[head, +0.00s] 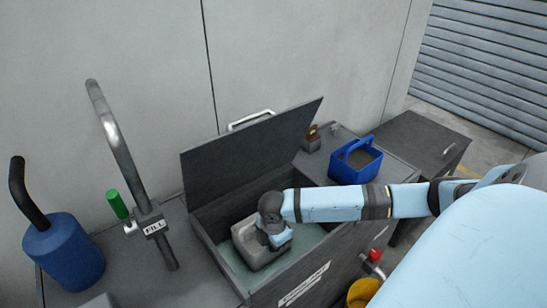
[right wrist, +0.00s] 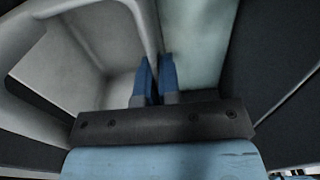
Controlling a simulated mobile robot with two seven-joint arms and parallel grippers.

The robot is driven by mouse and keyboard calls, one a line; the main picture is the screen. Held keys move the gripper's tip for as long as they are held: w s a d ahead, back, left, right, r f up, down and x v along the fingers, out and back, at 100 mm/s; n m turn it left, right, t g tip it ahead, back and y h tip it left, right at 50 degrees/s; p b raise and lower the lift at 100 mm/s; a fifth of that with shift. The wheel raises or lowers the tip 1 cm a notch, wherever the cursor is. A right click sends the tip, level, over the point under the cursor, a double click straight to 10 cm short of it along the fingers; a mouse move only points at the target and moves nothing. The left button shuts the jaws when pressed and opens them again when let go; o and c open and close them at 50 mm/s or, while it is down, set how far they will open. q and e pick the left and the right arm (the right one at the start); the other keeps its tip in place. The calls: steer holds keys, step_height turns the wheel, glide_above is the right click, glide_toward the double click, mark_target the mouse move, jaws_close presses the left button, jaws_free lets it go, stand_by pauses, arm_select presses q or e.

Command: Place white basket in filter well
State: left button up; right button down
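The white basket (head: 252,254) looks grey-white and sits low inside the open filter well (head: 213,222), in or just over pale liquid. In the right wrist view the basket (right wrist: 70,62) fills the left side, with its hollow inside showing. My right gripper (head: 274,236) reaches down into the well at the basket's right side. Its two blue fingers (right wrist: 157,82) are close together on either side of the basket's wall. The arm hides part of the basket, and I cannot tell whether its bottom rests on the floor. My left gripper is not in view.
The well's hinged lid (head: 250,145) stands open behind. A blue basket (head: 355,165) stands on the right-hand top. A FILL pipe (head: 118,145), a green cylinder (head: 117,204) and a blue canister (head: 64,252) stand left. A red knob (head: 375,255) and yellow bucket (head: 362,292) are in front.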

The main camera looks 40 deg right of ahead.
steer(key=c, duration=1.3)
jaws_free()
steer(key=shift+f, duration=0.1)
arm_select(q)
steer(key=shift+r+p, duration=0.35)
steer(key=shift+p, duration=0.65)
arm_select(e)
step_height(320, 180, up, 12)
steer(key=shift+r, duration=0.15)
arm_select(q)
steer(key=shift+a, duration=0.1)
